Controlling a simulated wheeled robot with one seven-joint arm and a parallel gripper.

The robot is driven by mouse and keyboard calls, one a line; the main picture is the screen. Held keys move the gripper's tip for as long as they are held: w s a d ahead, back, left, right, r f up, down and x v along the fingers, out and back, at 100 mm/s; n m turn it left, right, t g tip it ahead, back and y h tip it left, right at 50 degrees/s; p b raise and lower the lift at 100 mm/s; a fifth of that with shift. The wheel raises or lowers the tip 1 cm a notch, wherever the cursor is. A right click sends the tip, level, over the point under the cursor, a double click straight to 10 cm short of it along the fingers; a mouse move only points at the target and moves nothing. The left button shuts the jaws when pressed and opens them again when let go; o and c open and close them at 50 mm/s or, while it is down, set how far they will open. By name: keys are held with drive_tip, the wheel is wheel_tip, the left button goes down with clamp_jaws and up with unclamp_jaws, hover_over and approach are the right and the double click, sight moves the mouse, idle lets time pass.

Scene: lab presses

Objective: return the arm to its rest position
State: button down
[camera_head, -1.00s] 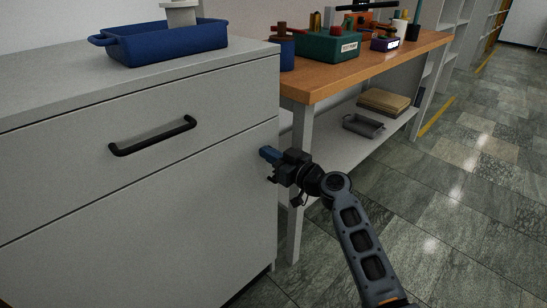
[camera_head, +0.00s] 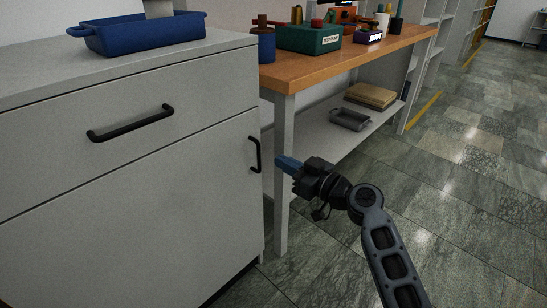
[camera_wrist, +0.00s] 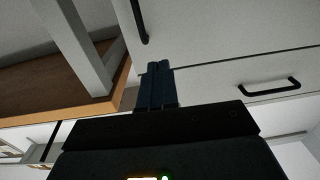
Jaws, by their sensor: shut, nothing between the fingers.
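My gripper (camera_head: 284,162) is shut and empty, its blue fingers together. It is in front of the workbench leg, just right of the grey cabinet (camera_head: 120,190), and apart from the small vertical black handle (camera_head: 255,155) on the cabinet's lower front. In the wrist view the shut fingers (camera_wrist: 157,72) point towards the pale cabinet front, with the vertical handle (camera_wrist: 139,20) just above and left of them. My arm reaches in from the lower right and is bent at the joint behind the gripper.
A wooden workbench (camera_head: 350,55) holds a green box (camera_head: 309,38) and other items. Its lower shelf carries a grey tray (camera_head: 349,119). A blue bin (camera_head: 145,33) stands on the cabinet, above a drawer handle (camera_head: 130,124). The tiled floor (camera_head: 465,170) at right is clear.

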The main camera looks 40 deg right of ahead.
drive_tip(key=shift+s, duration=0.7)
drive_tip(key=s+a+f+m+g+h, duration=0.1)
drive_tip(key=s+a+f+g, duration=0.1)
drive_tip(key=s+a+f, duration=0.4)
drive_tip(key=s+a+f+m+g+h, duration=0.1)
drive_tip(key=s+a, duration=0.3)
drive_tip(key=s, duration=0.6)
drive_tip(key=s+a+f+g+h, duration=0.1)
drive_tip(key=s+a, duration=0.4)
drive_tip(key=s, duration=0.5)
drive_tip(key=s+a+r+n+y, duration=0.1)
drive_tip(key=s+a+r, duration=0.2)
drive_tip(key=s+r, duration=0.2)
drive_tip(key=s+a+r+y, duration=0.1)
drive_tip(key=s+a+r, duration=0.25)
drive_tip(key=s, duration=0.25)
wheel_tip(320, 180, up, 18)
drive_tip(key=d+p, duration=0.1)
drive_tip(key=p, duration=1.6)
drive_tip(key=shift+w+f+t, duration=0.2)
drive_tip(key=shift+t, duration=0.2)
